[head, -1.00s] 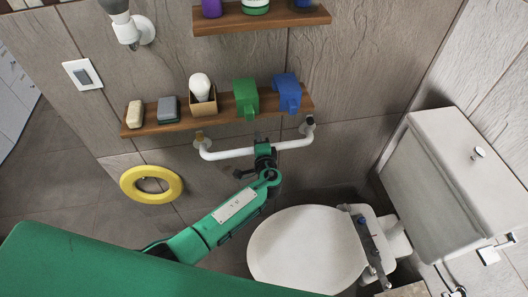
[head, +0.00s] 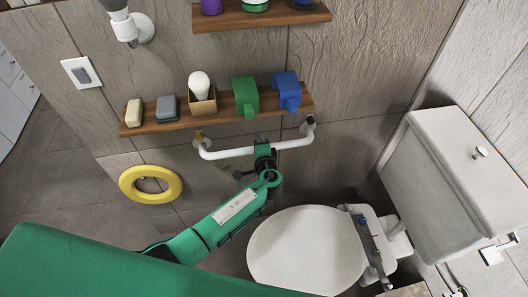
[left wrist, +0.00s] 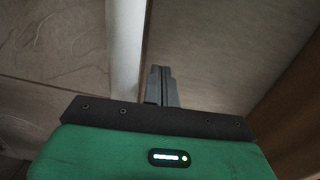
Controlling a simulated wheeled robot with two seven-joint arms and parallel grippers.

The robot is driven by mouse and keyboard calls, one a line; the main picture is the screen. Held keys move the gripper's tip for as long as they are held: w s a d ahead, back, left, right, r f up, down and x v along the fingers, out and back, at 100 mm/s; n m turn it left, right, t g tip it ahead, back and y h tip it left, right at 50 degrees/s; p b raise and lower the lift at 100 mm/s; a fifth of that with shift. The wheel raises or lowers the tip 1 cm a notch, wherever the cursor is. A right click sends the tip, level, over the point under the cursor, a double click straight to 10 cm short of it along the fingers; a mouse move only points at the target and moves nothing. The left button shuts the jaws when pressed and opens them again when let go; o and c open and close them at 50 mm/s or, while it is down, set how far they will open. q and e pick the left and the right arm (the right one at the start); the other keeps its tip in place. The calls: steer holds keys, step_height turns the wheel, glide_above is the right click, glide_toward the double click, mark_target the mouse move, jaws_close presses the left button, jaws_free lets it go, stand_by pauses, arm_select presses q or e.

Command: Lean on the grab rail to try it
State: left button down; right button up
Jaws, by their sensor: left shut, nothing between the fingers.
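The white grab rail (head: 230,153) is fixed to the tiled wall just below the lower wooden shelf, with a bracket at each end. My left gripper (head: 261,142) is at the middle of its bar. In the left wrist view the closed fingers (left wrist: 160,86) are together and empty, and the white rail (left wrist: 125,50) runs just to their left. The fingers are not around the bar. I cannot tell whether the gripper presses on it. My gripper hides a short stretch of the bar in the head view. My right gripper is not in view.
Close above the rail, the wooden shelf (head: 172,127) holds soap, a boxed white item (head: 200,92), a green holder (head: 245,97) and a blue holder (head: 287,92). A toilet (head: 305,250) stands at lower right.

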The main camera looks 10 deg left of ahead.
arm_select(q)
steer(key=shift+f, duration=0.1)
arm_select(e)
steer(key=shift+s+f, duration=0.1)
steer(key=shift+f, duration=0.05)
arm_select(q)
steer(key=shift+f, duration=0.1)
steer(key=shift+f+b, duration=0.15)
steer(key=shift+b, duration=0.2)
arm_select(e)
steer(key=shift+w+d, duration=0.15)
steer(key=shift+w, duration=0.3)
arm_select(q)
steer(key=shift+f, duration=0.15)
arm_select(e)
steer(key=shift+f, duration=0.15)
arm_select(q)
steer(key=shift+f, duration=0.1)
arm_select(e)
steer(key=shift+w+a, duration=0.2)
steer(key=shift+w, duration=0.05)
arm_select(q)
steer(key=shift+s+f, duration=0.1)
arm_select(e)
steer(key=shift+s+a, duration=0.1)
